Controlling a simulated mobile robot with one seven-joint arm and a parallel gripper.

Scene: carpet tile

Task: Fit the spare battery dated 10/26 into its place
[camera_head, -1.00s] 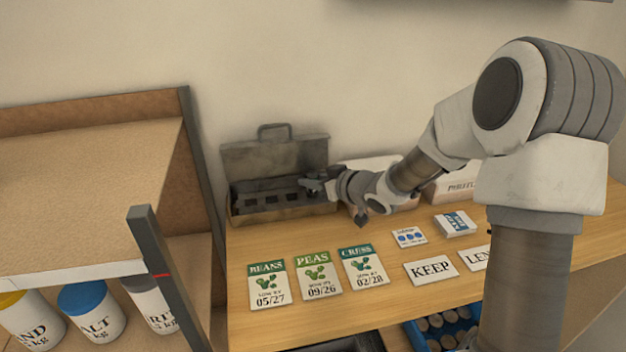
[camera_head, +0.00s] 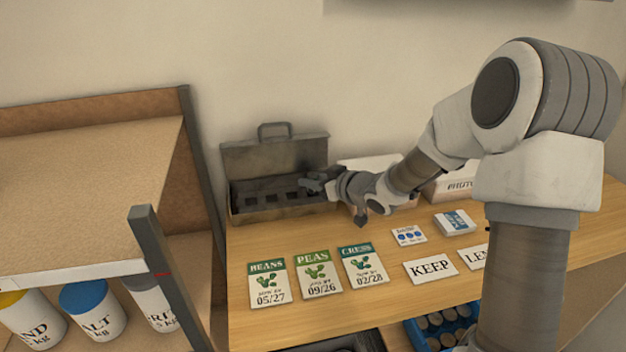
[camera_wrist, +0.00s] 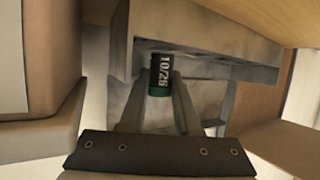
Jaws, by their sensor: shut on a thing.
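The battery (camera_wrist: 160,70), dark with a green end and marked 10/26, is between the fingers of my gripper (camera_wrist: 158,90) in the wrist view. My gripper is shut on it. In the head view my gripper (camera_head: 310,185) is at the right part of an open grey metal box (camera_head: 280,209), whose lid stands up at the back. A row of dark square openings (camera_head: 279,197) shows inside the box. The battery cannot be made out in the head view, and whether it touches an opening is unclear.
Three seed packets (camera_head: 318,274), a KEEP card (camera_head: 430,268) and small packs (camera_head: 455,222) lie on the wooden bench. White boxes (camera_head: 450,188) stand behind my arm. A blue crate (camera_head: 412,335) of round items is below the front edge. Shelving (camera_head: 165,270) stands at left.

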